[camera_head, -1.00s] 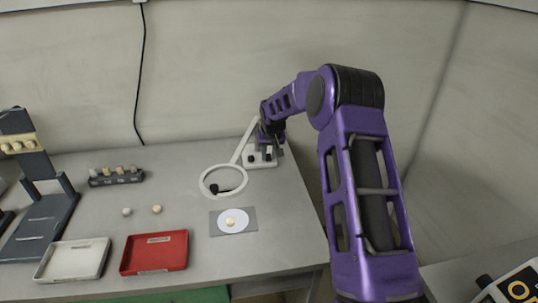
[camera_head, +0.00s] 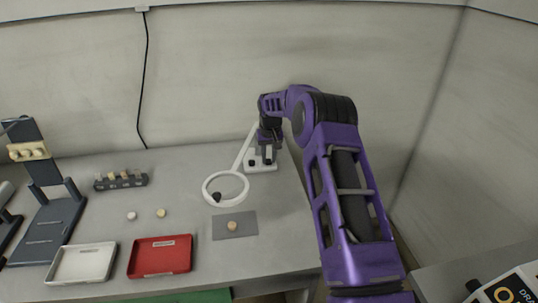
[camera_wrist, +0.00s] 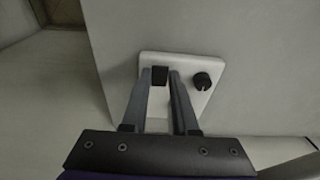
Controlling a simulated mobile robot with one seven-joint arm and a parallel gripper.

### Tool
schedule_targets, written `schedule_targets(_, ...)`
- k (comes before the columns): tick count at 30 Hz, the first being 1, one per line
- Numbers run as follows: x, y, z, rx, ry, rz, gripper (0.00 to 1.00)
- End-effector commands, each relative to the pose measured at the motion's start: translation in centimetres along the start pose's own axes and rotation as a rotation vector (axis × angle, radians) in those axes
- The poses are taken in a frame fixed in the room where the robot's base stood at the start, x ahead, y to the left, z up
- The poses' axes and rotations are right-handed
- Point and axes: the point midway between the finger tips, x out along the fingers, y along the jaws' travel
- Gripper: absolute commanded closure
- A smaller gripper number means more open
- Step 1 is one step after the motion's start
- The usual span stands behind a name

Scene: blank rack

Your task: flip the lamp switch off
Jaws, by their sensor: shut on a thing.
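The white lamp has a ring head (camera_head: 206,192), a slanted arm and a white base (camera_head: 261,168) at the back right of the table. In the wrist view the base (camera_wrist: 208,68) carries a black switch (camera_wrist: 160,77) and a round black knob (camera_wrist: 202,81). My gripper (camera_head: 266,150) is over the base. In the wrist view the fingertips of my gripper (camera_wrist: 160,72) are on both sides of the switch, shut on it. The knob is just right of the right finger. No light spot shows under the ring.
A grey plate with a small round piece (camera_head: 232,225) lies below the ring. A red tray (camera_head: 160,272) and a white tray (camera_head: 82,280) are at the front. A dark rack (camera_head: 121,186) and a dark stand (camera_head: 50,232) are on the left. The wall is close behind.

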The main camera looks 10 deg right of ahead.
Motion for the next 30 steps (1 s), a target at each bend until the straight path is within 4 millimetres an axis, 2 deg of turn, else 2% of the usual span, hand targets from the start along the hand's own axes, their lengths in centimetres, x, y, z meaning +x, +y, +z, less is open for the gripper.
schedule_targets(8,0.0,0.0,0.0,0.0,-0.001,0.0,1.0)
schedule_targets(9,0.0,0.0,0.0,0.0,-0.001,0.0,0.67)
schedule_targets(13,0.0,0.0,0.0,-0.001,-0.001,0.0,0.44)
schedule_targets(23,-0.2,0.0,0.0,-0.001,0.0,0.0,0.43)
schedule_targets(26,-1.1,0.0,-0.1,-0.001,0.003,0.001,0.43)
schedule_targets(30,-3.6,0.0,-0.1,-0.001,0.003,0.001,0.43)
